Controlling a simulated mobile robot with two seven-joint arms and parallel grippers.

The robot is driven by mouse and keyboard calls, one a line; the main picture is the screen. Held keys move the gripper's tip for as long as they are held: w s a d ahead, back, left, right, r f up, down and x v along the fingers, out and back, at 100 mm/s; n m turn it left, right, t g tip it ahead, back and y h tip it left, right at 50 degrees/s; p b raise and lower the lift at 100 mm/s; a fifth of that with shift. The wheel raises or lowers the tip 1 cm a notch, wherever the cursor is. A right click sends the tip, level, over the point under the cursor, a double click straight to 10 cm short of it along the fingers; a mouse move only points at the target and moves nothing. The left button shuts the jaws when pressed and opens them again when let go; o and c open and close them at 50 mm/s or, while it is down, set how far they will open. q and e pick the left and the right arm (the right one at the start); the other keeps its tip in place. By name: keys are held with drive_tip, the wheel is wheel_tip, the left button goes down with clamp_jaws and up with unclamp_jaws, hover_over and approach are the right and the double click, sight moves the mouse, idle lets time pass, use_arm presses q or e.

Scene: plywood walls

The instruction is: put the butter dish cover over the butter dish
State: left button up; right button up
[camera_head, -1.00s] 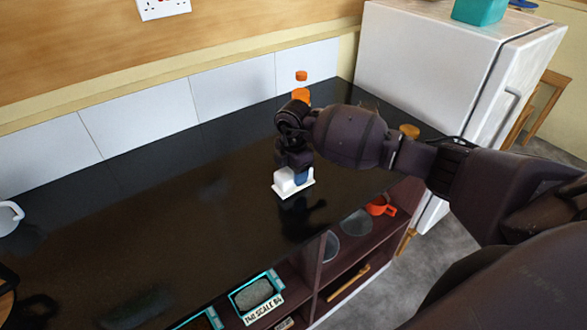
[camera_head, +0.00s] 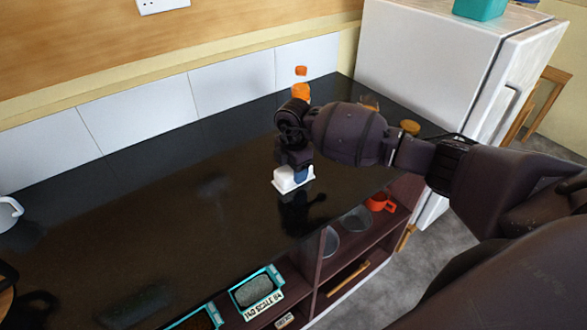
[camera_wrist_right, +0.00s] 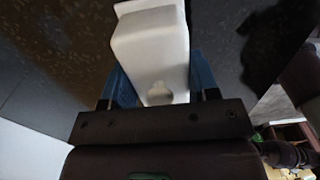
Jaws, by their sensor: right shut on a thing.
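A white butter dish cover (camera_head: 284,174) is between the blue fingers of my right gripper (camera_head: 299,175) on the dark counter. My right gripper is shut on it from above. The cover (camera_wrist_right: 150,50) also shows in the right wrist view, between both fingers of the gripper (camera_wrist_right: 158,88). A wider flat white edge (camera_head: 281,189), looking like the butter dish, shows under the cover at counter level. I cannot tell whether the cover rests fully on it, as the gripper hides part. My left gripper is not in view.
Orange-capped containers (camera_head: 301,91) stand behind the gripper near the tiled wall. A white fridge (camera_head: 425,70) is at the right. A white jug-like item (camera_head: 8,213) is at the far left. Open shelves (camera_head: 350,255) lie below the front edge.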

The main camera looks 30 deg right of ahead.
drive_tip(key=shift+f, duration=0.25)
idle(0.4)
drive_tip(key=o, duration=1)
wheel_tip(320, 180, up, 11)
drive_tip(key=shift+f, duration=0.1)
